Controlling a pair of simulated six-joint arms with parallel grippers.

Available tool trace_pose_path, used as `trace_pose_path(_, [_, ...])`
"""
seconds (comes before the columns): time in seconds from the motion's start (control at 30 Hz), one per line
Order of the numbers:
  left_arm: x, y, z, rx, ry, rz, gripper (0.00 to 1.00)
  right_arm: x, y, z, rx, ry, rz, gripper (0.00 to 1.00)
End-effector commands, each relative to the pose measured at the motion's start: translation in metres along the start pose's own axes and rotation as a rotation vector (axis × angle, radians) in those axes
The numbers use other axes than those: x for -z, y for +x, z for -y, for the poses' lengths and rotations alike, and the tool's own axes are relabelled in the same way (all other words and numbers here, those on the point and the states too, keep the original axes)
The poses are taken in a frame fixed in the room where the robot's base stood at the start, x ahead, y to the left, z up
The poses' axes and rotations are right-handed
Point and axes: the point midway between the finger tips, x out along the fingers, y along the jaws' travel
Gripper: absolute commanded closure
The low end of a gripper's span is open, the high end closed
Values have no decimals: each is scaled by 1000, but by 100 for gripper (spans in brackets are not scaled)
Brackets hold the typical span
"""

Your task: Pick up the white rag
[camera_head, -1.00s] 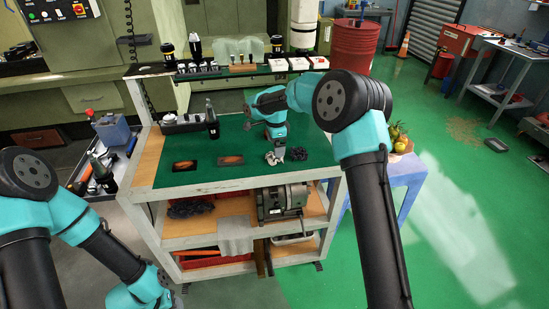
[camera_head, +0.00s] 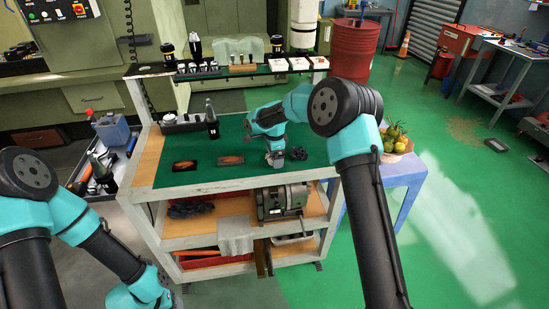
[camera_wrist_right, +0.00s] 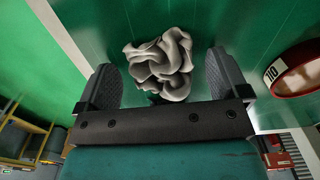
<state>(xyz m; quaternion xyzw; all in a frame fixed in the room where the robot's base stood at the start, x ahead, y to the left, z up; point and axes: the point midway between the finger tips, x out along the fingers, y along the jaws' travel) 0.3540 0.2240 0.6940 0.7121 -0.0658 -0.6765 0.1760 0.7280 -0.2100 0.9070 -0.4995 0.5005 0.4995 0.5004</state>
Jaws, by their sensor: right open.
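The white rag (camera_wrist_right: 160,62) is a crumpled, light grey-white cloth in the right wrist view. It lies on the green top (camera_head: 225,143) of the cart. My open right gripper (camera_wrist_right: 166,82) has one finger on each side of it, with visible gaps between the cloth and both fingers. In the head view my right gripper (camera_head: 275,158) points down at the cart top and mostly hides the rag. My left arm shows at lower left, but its gripper is out of view.
A dark crumpled cloth (camera_head: 299,153) lies just right of the right gripper. A raised rear shelf (camera_head: 225,72) carries tools. A fruit bowl (camera_head: 397,148) stands at right.

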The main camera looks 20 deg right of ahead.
Motion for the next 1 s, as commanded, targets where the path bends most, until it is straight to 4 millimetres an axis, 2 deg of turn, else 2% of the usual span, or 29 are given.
trace_pose_path(0.27, [0, 0, 0, 0, 0, 0, 57, 0, 0, 0, 0, 0, 0, 7])
trace_pose_path(0.8, [0, 0, 0, 0, 0, 0, 57, 0, 0, 0, 0, 0, 0, 58])
trace_pose_path(1.0, [0, 0, 0, 0, 0, 0, 57, 0, 0, 0, 0, 0, 0, 60])
